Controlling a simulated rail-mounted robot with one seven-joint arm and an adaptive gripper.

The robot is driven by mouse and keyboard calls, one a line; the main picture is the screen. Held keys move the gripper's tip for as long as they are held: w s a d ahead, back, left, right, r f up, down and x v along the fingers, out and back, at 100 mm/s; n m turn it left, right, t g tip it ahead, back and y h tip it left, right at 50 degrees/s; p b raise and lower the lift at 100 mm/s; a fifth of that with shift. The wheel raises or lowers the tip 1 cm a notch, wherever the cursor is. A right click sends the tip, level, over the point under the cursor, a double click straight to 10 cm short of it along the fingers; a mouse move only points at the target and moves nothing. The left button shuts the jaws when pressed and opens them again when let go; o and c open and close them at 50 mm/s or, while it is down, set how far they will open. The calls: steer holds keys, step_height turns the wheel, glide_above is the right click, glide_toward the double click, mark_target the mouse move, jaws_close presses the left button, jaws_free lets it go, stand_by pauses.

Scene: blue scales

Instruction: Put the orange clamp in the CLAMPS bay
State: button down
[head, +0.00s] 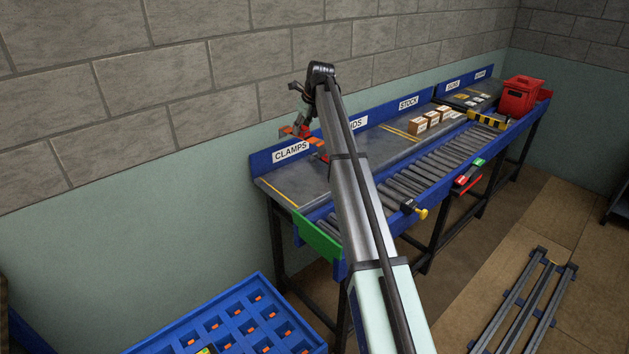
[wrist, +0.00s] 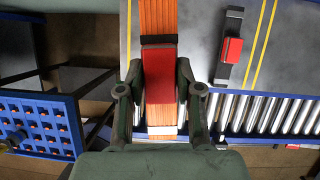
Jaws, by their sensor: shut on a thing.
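The orange clamp (wrist: 158,110) is in my gripper (wrist: 159,75), whose fingers close on either side of its red block. Its orange bar runs up out of the wrist view, and a pale end piece shows at the bottom. In the head view, my gripper (head: 301,126) is above the left end of the bench with orange parts of the clamp (head: 318,144) beside it. The CLAMPS bay (head: 283,181) is the grey surface below its white CLAMPS label (head: 290,150). In the wrist view, the clamp overlaps that surface's left edge; its exact height is unclear.
A dark bar with a red block (wrist: 232,50) lies on the grey surface, right of the clamp. Rollers (wrist: 270,112) run along the bench front. A blue tray (wrist: 40,120) with orange pieces is lower left. Cartons (head: 424,122) and a red box (head: 520,97) stand farther along.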

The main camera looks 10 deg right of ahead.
steer(key=shift+w+a+r+m, duration=0.25)
steer(key=shift+w+r+m, duration=0.05)
steer(key=shift+w, duration=0.3)
steer(key=shift+w+a+r+m, duration=0.2)
steer(key=shift+w+r+m, duration=0.1)
steer(key=shift+w, duration=0.3)
step_height(320, 180, down, 20)
steer(key=p, duration=0.4)
steer(key=shift+r, duration=0.2)
steer(key=shift+f, duration=0.15)
steer(key=c, duration=0.8)
jaws_free()
steer(key=shift+o, duration=0.2)
steer(key=b+v, duration=0.2)
steer(key=v, duration=1)
steer(key=shift+a, duration=0.25)
